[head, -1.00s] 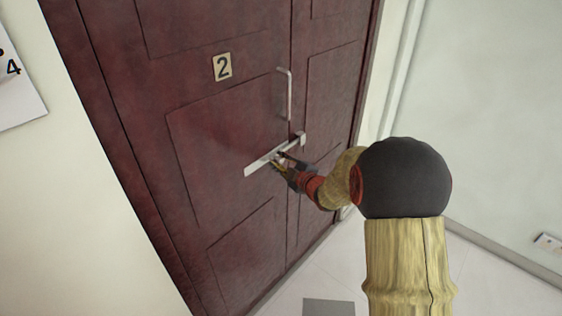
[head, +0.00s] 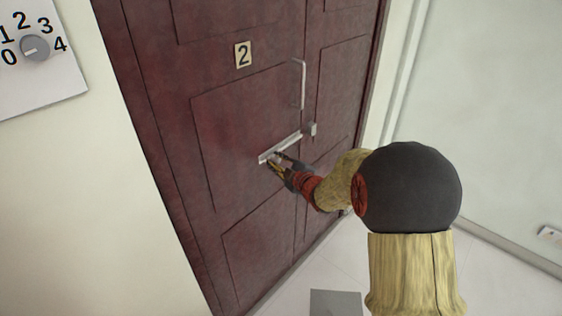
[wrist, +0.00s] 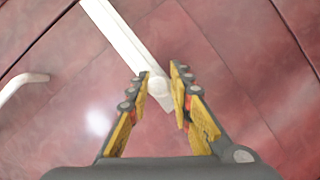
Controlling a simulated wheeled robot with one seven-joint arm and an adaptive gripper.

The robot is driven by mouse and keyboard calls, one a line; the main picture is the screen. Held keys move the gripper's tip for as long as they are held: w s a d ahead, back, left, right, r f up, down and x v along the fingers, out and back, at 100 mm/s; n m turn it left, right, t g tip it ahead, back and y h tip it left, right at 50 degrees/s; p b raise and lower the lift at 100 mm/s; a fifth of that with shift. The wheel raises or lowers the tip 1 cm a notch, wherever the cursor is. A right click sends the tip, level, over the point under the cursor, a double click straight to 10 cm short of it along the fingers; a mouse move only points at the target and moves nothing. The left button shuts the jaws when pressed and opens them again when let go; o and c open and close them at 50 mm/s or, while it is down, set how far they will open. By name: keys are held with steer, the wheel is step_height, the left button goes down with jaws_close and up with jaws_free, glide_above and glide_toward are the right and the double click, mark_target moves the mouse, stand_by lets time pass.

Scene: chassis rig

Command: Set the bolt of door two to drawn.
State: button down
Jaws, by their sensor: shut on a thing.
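The bolt of door two (head: 291,143) is a pale metal bar lying slantwise across the dark red door (head: 225,110), below the plate marked 2 (head: 243,55). A small gap shows between the bar's right end and the keeper (head: 312,129) on the other door panel. My gripper (head: 273,158) is at the bar's lower left part. In the wrist view the bar (wrist: 118,28) runs down between my fingers, and my gripper (wrist: 161,73) is shut on its round knob (wrist: 164,87). The fingers partly hide the bar's end in the head view.
A pale upright door handle (head: 302,84) is above the keeper and also shows at the left of the wrist view (wrist: 20,82). A dial panel (head: 38,82) marked 0 to 4 is on the wall at left. A grey floor plate (head: 335,303) lies at the bottom.

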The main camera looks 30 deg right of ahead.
steer(key=shift+w+a+r, duration=0.1)
steer(key=shift+r, duration=0.3)
steer(key=c, duration=1.8)
jaws_free()
steer(key=shift+a, duration=0.15)
steer(key=shift+c, duration=0.2)
steer(key=shift+o, duration=0.9)
steer(key=shift+f, duration=0.2)
steer(key=v, duration=1.2)
